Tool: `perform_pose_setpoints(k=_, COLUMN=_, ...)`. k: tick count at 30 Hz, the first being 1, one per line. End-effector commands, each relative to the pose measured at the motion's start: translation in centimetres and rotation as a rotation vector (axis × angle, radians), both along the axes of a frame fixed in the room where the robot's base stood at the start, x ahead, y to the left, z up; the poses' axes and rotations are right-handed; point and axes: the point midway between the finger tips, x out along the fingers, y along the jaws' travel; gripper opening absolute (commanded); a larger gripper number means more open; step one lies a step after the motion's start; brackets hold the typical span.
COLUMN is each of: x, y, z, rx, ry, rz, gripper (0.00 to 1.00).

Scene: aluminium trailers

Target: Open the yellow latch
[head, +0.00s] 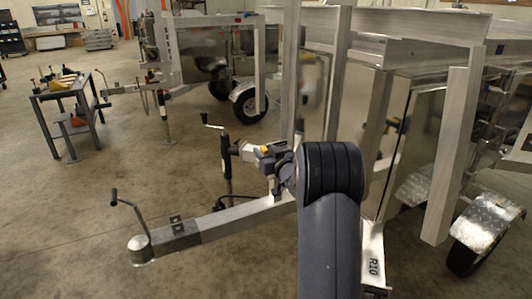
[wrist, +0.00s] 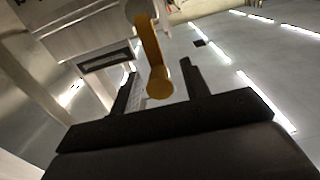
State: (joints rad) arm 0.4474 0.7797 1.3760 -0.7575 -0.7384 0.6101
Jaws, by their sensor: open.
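The yellow latch (wrist: 152,58) is a narrow lever with a rounded end, hanging from a pale round mount at the top of the wrist view. Its lower end lies between the two dark fingers of my gripper (wrist: 158,72) in that view. The fingers are apart, with a gap on each side of the latch; I cannot tell the exact depth between them. In the head view, a small yellow-orange patch (head: 264,149) shows by my gripper (head: 272,160), beside the trailer's upright. My dark arm hides part of that area.
The trailer's drawbar (head: 235,220) runs to a coupling (head: 141,248) with a crank handle at front left. Metal uprights and panels stand close on the right. A workbench (head: 62,90) with tools is at far left.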

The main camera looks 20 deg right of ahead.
Motion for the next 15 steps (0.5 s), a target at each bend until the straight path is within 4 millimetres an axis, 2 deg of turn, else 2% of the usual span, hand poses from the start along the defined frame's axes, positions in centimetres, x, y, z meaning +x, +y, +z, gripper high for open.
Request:
perform_pose_setpoints(k=5, x=0.0, y=0.01, z=0.02, rx=0.0, ry=0.0, rz=0.0, gripper=0.44)
perform_pose_setpoints(k=15, x=-0.02, y=0.01, z=0.03, rx=0.0, ry=-0.001, rz=0.0, gripper=0.16)
